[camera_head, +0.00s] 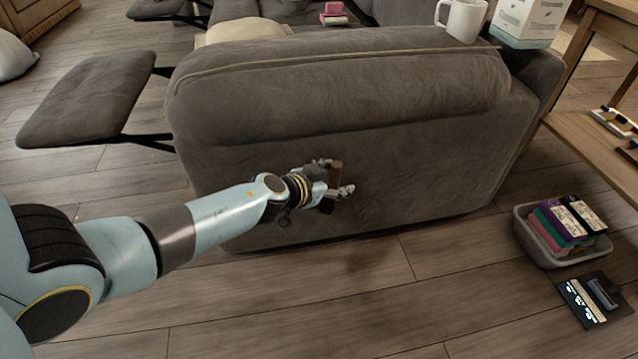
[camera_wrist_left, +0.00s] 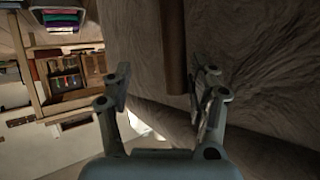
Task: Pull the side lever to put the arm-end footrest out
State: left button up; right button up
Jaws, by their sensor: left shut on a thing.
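The grey sofa arm (camera_head: 430,150) fills the middle of the head view. A brown side lever (camera_head: 336,172) is on its outer side. My left gripper (camera_head: 334,188) is shut on this lever, with a finger on either side of it. The lever also shows in the left wrist view (camera_wrist_left: 173,45), running down between the fingers (camera_wrist_left: 163,82). The grey arm-end footrest (camera_head: 85,100) stands out from the sofa's left end on dark metal bars. My right gripper is not in view.
A white mug (camera_head: 462,18) and a tissue box (camera_head: 530,20) are at the sofa arm's right end. A grey bin (camera_head: 555,250) of coloured items and a dark mat (camera_head: 590,300) lie on the floor at right. A wooden table (camera_head: 590,130) is beside them. The front floor is clear.

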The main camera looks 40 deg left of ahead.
aim_at(329, 184)
pick_arm(q)
jog(key=v, duration=0.6)
jog(key=shift+s+d, duration=0.15)
jog(key=shift+d, duration=0.1)
jog(key=shift+r, duration=0.1)
